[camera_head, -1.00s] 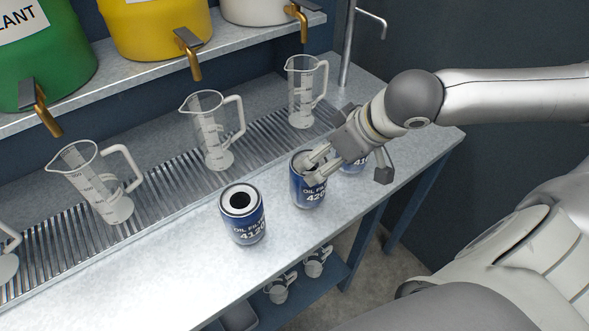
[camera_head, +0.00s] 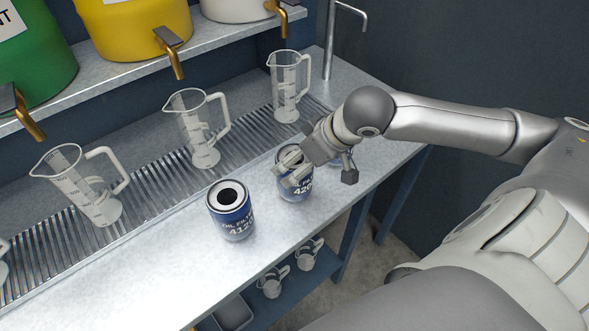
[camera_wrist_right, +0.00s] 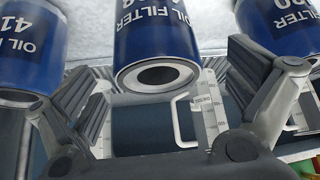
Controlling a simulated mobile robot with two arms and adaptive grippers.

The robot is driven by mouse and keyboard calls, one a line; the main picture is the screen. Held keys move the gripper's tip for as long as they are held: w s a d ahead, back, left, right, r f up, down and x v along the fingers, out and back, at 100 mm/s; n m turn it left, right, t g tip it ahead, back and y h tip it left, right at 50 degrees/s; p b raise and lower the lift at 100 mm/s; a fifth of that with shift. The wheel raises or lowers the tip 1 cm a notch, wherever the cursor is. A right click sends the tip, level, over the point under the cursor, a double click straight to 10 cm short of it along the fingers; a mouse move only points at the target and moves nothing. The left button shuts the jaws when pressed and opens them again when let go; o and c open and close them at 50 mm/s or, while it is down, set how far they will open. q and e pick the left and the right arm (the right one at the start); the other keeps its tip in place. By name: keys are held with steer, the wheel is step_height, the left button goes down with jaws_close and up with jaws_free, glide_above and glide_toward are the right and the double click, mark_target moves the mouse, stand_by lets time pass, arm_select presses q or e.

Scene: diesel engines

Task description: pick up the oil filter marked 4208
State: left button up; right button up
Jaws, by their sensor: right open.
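The blue oil filter whose visible marking starts with 420 (camera_head: 302,188) stands upright on the metal bench in the head view, its top partly hidden by my right gripper (camera_head: 289,170). In the right wrist view this filter (camera_wrist_right: 155,35) shows in the middle, its dark-holed end facing the camera. My right gripper (camera_wrist_right: 165,90) is open, its fingers to either side of the filter's near end; I cannot tell whether they touch it. A filter marked 412-something (camera_head: 232,212) stands to the left. A third filter (camera_head: 342,159) is mostly hidden behind my gripper. My left gripper is not in view.
Clear measuring jugs (camera_head: 198,130) stand along the slatted drain grate (camera_head: 150,180) behind the filters. Green and yellow drums (camera_head: 135,25) with brass taps sit on the shelf above. A thin metal spout (camera_head: 330,45) rises at the far end. The bench front is clear.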

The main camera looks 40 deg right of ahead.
steer(key=x, duration=0.3)
steer(key=shift+d+f, duration=0.15)
steer(key=shift+f, duration=0.35)
steer(key=shift+w+f, duration=0.2)
steer(key=shift+f, duration=0.2)
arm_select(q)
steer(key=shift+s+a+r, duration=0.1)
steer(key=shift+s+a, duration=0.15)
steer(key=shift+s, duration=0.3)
arm_select(e)
steer(key=c, duration=1.4)
steer(key=shift+r, duration=0.15)
steer(key=shift+r, duration=0.6)
arm_select(q)
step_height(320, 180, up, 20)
steer(key=p, duration=2)
arm_select(e)
steer(key=s+r, duration=0.7)
steer(key=s, duration=0.2)
steer(key=s+d+r, duration=0.1)
steer(key=s+r, duration=0.3)
steer(key=s, duration=0.1)
steer(key=shift+r, duration=0.3)
